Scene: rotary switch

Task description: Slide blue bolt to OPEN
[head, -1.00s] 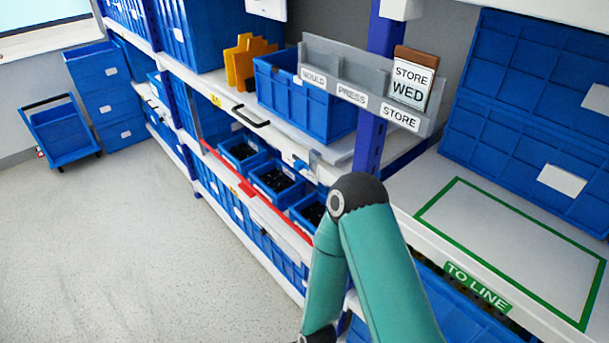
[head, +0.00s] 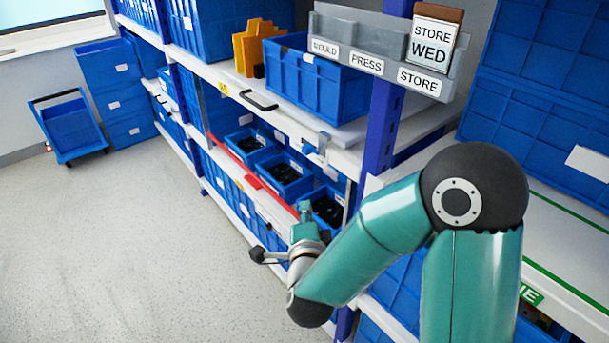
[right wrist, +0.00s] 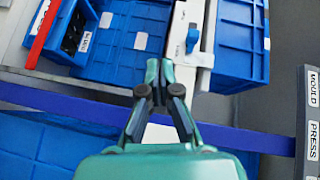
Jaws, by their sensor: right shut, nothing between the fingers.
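The blue bolt (head: 322,142) sits on a pale plate at the front edge of the upper shelf, small in the head view. In the right wrist view the blue bolt (right wrist: 192,40) shows larger, upright on its pale plate, ahead and right of the fingertips. My right gripper (head: 305,208) is below and slightly left of the bolt in the head view, in front of the lower bins. In the right wrist view my right gripper (right wrist: 159,70) has its fingertips together, empty and apart from the bolt. No OPEN marking is readable. My left gripper is not in view.
A red rail (head: 247,171) runs along the lower shelf, before blue bins (head: 285,176) of dark parts. A black handle (head: 258,101) sticks out of the upper shelf front. A blue upright post (head: 382,125) stands right of the bolt.

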